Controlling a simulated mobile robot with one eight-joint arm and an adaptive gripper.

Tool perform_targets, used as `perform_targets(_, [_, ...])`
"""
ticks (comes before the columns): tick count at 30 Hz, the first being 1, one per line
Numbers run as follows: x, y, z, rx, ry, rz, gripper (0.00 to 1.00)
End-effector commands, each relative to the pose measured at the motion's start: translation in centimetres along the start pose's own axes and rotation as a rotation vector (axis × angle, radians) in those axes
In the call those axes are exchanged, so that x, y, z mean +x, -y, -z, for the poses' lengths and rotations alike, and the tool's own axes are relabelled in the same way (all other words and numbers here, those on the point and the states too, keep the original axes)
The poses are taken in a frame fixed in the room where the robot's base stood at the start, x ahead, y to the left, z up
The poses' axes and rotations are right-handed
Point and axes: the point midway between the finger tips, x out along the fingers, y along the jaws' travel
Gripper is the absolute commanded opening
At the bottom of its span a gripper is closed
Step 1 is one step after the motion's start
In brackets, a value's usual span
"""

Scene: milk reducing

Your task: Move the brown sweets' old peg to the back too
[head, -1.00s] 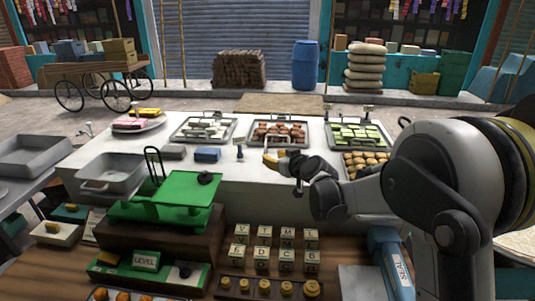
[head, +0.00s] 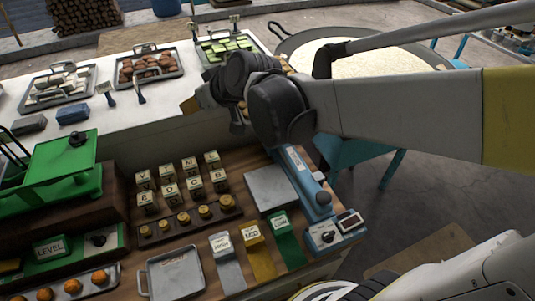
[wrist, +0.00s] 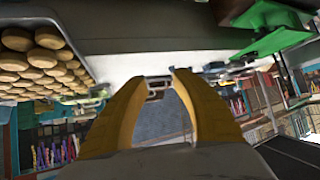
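The brown sweets (head: 140,66) lie in a grey tray (head: 176,73) on the white counter. Two small dark pegs stand in front of the trays: one (head: 138,91) in front of the brown sweets' tray, one with a pale top (head: 107,93) to its left. I cannot tell which is the old peg.
A tray of white sweets (head: 60,84) stands left, a tray of green sweets (head: 229,44) right with pegs behind it. A green scale (head: 62,172), lettered blocks (head: 180,180) and brass weights (head: 205,212) fill the lower bench. A large pan (head: 360,62) is at back right.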

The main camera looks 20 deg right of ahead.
Motion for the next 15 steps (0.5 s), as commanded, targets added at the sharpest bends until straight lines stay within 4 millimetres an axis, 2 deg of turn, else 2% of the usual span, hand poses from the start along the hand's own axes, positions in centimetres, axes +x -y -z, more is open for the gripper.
perform_targets(1, [-2.6, -0.2, -2.2, 0.023, 0.040, -0.028, 0.32])
perform_targets(6, [-9.7, -1.2, -9.9, 0.121, 0.170, -0.144, 0.32])
perform_targets(9, [-12.5, -1.8, -14.0, 0.172, 0.226, -0.210, 0.32])
perform_targets(12, [-14.3, -2.2, -16.9, 0.209, 0.262, -0.261, 0.32])
perform_targets(15, [-15.3, -2.5, -18.4, 0.229, 0.280, -0.291, 0.32])
